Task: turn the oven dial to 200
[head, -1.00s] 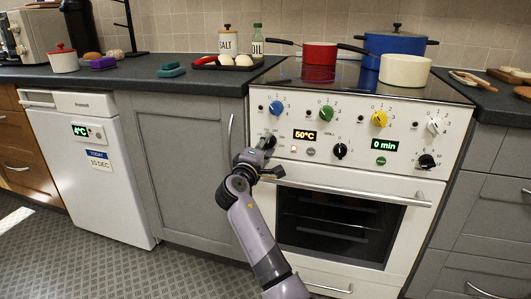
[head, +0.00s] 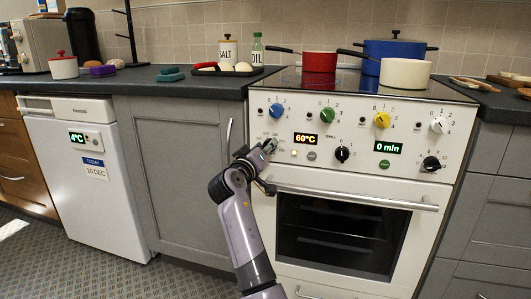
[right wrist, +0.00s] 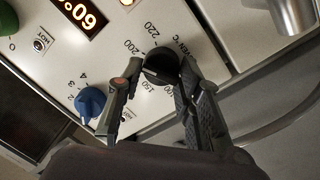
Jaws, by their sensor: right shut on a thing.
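The oven dial is a black knob (right wrist: 161,64) on the white oven panel, seen in the right wrist view with 100, 150, 200 and 220 marked around it. My right gripper (right wrist: 160,78) is shut on the dial, one finger on each side. In the head view, my right gripper (head: 265,150) reaches the left part of the panel and mostly hides the dial. Which mark the dial points to cannot be told. The orange display (head: 305,139) beside it reads 60°C. My left gripper is not in view.
Blue (head: 277,111), green (head: 328,114), yellow (head: 382,120) and white (head: 438,125) knobs line the panel top. Two black knobs sit lower right. The oven door handle (head: 350,195) runs just below. Pots, including a red one (head: 319,66), stand on the hob.

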